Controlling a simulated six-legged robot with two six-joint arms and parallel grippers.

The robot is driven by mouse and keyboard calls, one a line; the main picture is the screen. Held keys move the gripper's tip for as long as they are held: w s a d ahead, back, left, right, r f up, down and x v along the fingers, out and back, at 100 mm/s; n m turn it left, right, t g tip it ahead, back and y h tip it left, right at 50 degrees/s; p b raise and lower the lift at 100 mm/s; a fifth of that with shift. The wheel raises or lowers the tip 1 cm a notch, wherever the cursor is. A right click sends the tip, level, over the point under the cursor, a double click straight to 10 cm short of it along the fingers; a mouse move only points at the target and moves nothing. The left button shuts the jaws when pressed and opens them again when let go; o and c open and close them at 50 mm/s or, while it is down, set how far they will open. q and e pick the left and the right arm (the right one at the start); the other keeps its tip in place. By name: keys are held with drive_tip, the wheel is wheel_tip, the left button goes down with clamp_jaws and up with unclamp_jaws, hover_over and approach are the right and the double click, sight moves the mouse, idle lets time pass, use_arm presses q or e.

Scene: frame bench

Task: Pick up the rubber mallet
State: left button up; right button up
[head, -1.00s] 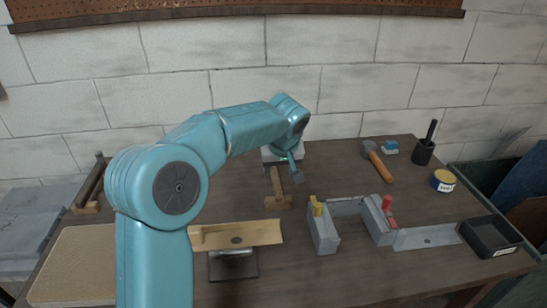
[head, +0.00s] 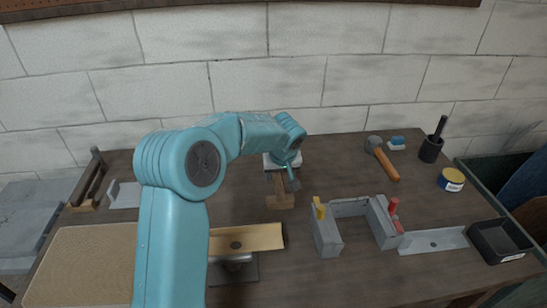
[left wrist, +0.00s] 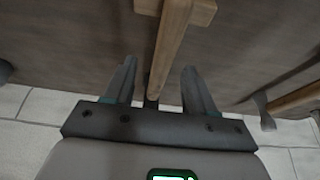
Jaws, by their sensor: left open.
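A hammer-shaped tool with a dark grey head and an orange-brown handle, which looks like the rubber mallet (head: 387,163), lies at the back right of the bench. My left gripper (head: 293,183) is open, left of that tool and apart from it. It is low over a wooden T-shaped piece (head: 280,202). In the left wrist view the left gripper's (left wrist: 158,80) fingers stand on either side of the wooden bar (left wrist: 170,50) of this piece, with gaps. My right gripper is not in view.
Grey blocks (head: 326,236) with yellow and red tabs stand right of centre. A black cup (head: 431,149), a yellow-banded tin (head: 451,180) and a black tray (head: 500,241) are at the right. A wooden board (head: 247,238) lies in front. My left arm hides part of the bench.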

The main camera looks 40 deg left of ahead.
sight(277, 175)
use_arm(q)
drive_tip(key=shift+x, duration=0.8)
drive_tip(key=p+x, duration=0.1)
drive_tip(key=x, duration=0.1)
drive_tip(key=a+p+x, duration=0.1)
drive_tip(key=x, duration=0.1)
drive_tip(key=shift+w, duration=0.2)
drive_tip(key=shift+w+a+f, duration=0.1)
drive_tip(key=shift+a+f, duration=0.15)
drive_tip(key=shift+f, duration=0.25)
drive_tip(key=shift+d, duration=0.1)
drive_tip(key=shift+c, duration=0.3)
clamp_jaws()
